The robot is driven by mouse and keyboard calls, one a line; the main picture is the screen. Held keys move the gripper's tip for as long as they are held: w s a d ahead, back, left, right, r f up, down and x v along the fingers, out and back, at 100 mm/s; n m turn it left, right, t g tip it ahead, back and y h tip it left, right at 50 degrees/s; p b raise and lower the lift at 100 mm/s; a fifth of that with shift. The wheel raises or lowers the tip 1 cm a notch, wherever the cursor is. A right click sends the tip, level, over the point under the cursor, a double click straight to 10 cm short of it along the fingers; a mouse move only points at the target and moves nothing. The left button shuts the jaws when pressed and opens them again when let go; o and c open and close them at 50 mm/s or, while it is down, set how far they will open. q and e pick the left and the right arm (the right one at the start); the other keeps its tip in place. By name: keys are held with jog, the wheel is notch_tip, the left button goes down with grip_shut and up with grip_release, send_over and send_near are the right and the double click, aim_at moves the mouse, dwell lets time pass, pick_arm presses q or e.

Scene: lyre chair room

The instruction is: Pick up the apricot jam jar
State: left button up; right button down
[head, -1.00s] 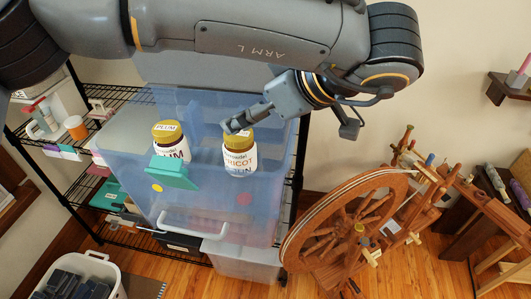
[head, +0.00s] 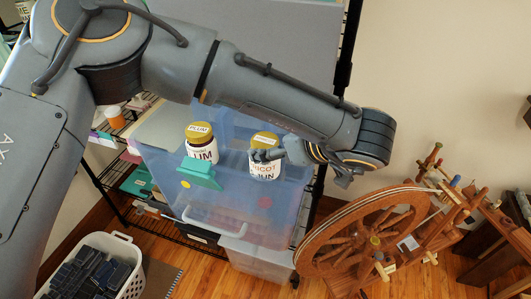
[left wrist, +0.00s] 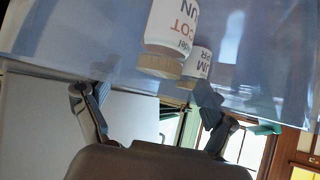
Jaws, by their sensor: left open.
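The apricot jam jar (head: 266,172), white-labelled with a yellow-brown lid, stands upright on a translucent blue bin (head: 232,190). My left gripper (head: 270,155) overlaps the jar's upper part in the head view, coming from the right, with its fingers apart. In the left wrist view the apricot jar (left wrist: 172,38) appears upside down, lid towards the gripper. It lies ahead of the open fingers (left wrist: 148,100), with nothing held between them. I cannot tell whether a finger touches it. The plum jam jar (head: 203,152) stands to its left. My right gripper is not in view.
A teal object (head: 201,173) is at the bin's front edge by the plum jar. A wooden spinning wheel (head: 365,235) stands to the right. A white basket (head: 128,270) of dark items is at lower left. A wire shelf surrounds the bin.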

aim_at(269, 143)
pick_arm(q)
jog(key=x, duration=0.3)
jog(key=shift+w+p, duration=0.1)
jog(key=shift+p, duration=0.25)
jog(key=shift+c, duration=0.8)
jog(key=c, duration=1.5)
